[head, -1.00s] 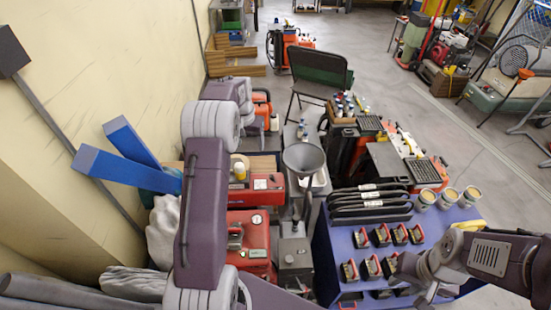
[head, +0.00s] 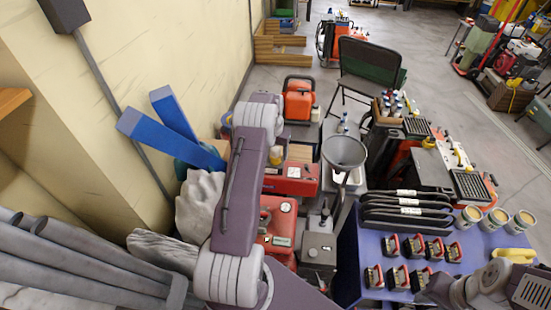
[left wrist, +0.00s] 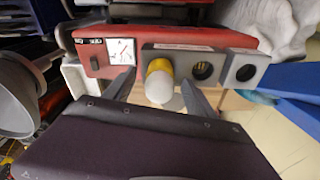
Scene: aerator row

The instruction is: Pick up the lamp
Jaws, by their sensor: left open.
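The lamp, with a yellow collar and white rounded end (left wrist: 160,80), stands out from a grey socket block on a red-fronted unit in the left wrist view. It also shows small beside my left arm in the head view (head: 275,156). My left gripper (left wrist: 157,86) is open, with one finger on each side of the lamp in the picture; I cannot tell whether they touch it. In the head view my left forearm hides its fingers. My right gripper (head: 438,290) is low at the right, its fingers unclear.
A grey funnel (head: 344,150) stands right of the red unit (head: 292,180). Blue beams (head: 172,125) lean by the wall at left. A blue table (head: 350,248) holds several red-black blocks, black bars and tins. A folding chair (head: 370,65) stands behind. Open floor lies at upper right.

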